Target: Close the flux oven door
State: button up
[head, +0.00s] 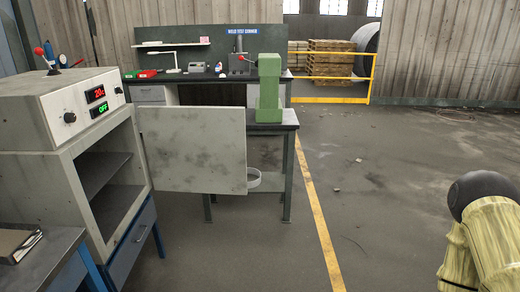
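The flux oven (70,110) stands at the left, a grey-white box with a red "20" and a green "OFF" display on its front. Its door (195,150) is a pale, stained panel that stands wide open, swung out to the right from the oven's right side. The shelves inside the oven (103,175) show and look empty. A yellow and dark rounded part of my arm (487,235) shows at the lower right edge, well apart from the door. My gripper is not in view.
A green machine (269,90) stands on a bench behind the door. A workbench with tools (215,76) is at the back. A metal table (40,258) is at the lower left. The floor (390,170) between door and arm is clear, with a yellow line.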

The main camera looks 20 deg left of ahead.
aim_at(194, 150)
jog(key=z, duration=0.3)
jog(key=i, duration=6.35)
jog(key=u, duration=4.45)
